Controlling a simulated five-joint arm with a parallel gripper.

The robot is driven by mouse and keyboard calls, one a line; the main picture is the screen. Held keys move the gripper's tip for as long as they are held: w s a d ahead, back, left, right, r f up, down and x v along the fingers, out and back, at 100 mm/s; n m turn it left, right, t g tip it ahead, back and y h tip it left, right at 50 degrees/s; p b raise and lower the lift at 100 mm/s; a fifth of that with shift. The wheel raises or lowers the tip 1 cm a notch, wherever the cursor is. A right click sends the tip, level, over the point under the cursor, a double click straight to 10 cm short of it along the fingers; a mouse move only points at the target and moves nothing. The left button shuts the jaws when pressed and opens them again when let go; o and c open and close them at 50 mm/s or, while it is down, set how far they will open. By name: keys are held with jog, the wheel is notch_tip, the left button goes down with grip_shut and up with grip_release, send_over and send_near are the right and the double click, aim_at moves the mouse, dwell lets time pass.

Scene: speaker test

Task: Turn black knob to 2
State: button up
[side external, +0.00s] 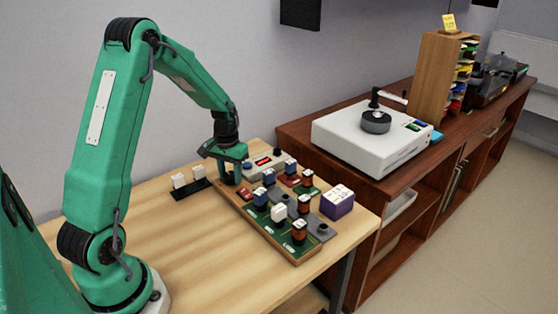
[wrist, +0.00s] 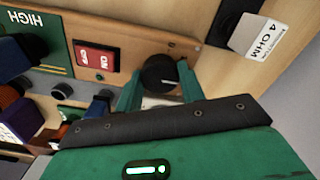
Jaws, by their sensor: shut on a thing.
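The black knob (wrist: 158,70) sits on the wooden edge of the test board (wrist: 130,30) in the wrist view. My gripper (wrist: 160,84) has one green finger on each side of it and is shut on it. A light plate shows just below the knob, but no number on it can be read. In the side view my gripper (side external: 232,165) is low over the board's far left end (side external: 225,197). The knob cannot be made out there, hidden at my gripper.
A red ON/OFF switch (wrist: 97,58) lies left of the knob. Several component blocks and a purple box (side external: 337,202) crowd the board's right side. The table's front left (side external: 190,255) is clear.

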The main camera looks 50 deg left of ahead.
aim_at(231, 175)
jog(key=shift+r, duration=0.1)
dwell(0.3)
jog(key=o, duration=0.7)
notch_tip(231, 175, up, 7)
jog(key=shift+r, duration=0.4)
